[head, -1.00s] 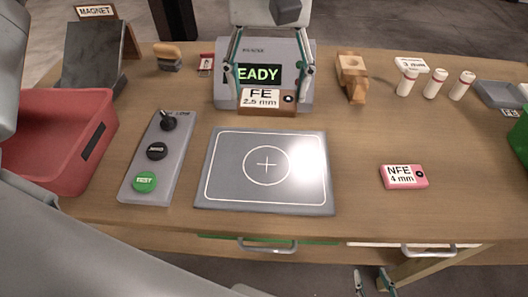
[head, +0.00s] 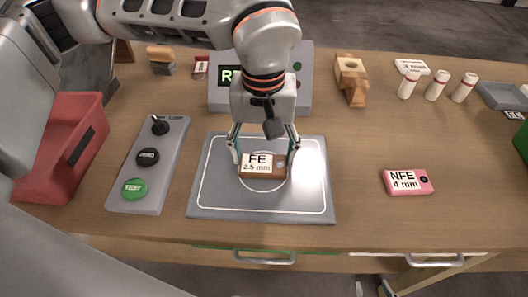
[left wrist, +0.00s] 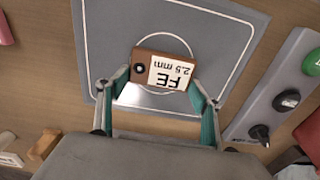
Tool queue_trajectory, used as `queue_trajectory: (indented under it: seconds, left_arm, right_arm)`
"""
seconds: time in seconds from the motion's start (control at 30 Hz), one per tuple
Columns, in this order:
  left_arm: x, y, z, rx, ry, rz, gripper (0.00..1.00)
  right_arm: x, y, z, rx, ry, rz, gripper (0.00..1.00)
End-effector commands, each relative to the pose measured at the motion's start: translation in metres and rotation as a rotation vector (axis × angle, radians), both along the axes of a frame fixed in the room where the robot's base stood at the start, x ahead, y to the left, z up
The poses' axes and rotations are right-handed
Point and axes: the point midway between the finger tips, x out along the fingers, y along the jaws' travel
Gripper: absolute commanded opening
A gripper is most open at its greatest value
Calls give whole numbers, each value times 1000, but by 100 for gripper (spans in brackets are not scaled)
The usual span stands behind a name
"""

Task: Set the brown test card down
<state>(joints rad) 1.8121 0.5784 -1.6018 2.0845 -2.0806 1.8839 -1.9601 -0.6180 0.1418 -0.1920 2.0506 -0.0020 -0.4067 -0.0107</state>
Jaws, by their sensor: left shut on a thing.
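The brown test card (head: 263,166), labelled FE 2.5 mm, lies flat at the middle of the grey pad (head: 210,205), over its printed circle. My left gripper (head: 263,155) comes from above with a finger on each short side of the card and is shut on it. The left wrist view shows the card (left wrist: 163,69) between the fingertips, over the pad (left wrist: 225,40). Whether the card touches the pad or hangs just above it, I cannot tell. My right gripper (head: 372,289) shows only its fingertips at the bottom edge, apart and empty.
A pink NFE 4 mm card (head: 407,182) lies right of the pad. A control panel (head: 150,165) with knob and buttons stands left, beside a red bin (head: 65,150). The detector (head: 305,85) stands behind, partly hidden by my arm. A wooden block (head: 350,80) stands behind right.

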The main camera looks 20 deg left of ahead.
Motion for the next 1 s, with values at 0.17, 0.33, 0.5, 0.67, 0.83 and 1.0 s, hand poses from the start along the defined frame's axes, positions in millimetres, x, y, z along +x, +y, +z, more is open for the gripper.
queue_trajectory:
  seconds: [0.17, 0.33, 0.5, 0.67, 0.83, 1.0]
  left_arm:
    - [0, 0, -4, 0, -2, 0, 43]
    - [0, 0, -5, 0, -1, 0, 43]
    - [0, 0, -7, 0, -1, 0, 82]
    - [0, 0, -7, 0, -1, 0, 82]
    - [0, 0, -6, 0, -1, 0, 82]
    - [1, 0, 9, 0, -6, 1, 82]
  right_arm:
    - [1, 0, 2, -1, -3, 1, 40]
    - [1, 0, 2, -1, -5, 0, 40]
    - [1, -1, 2, -1, -5, 0, 40]
    - [1, -1, 1, -1, -5, 0, 40]
    - [0, -1, 0, -2, -2, -1, 40]
    - [1, -1, 2, 0, -3, -1, 40]
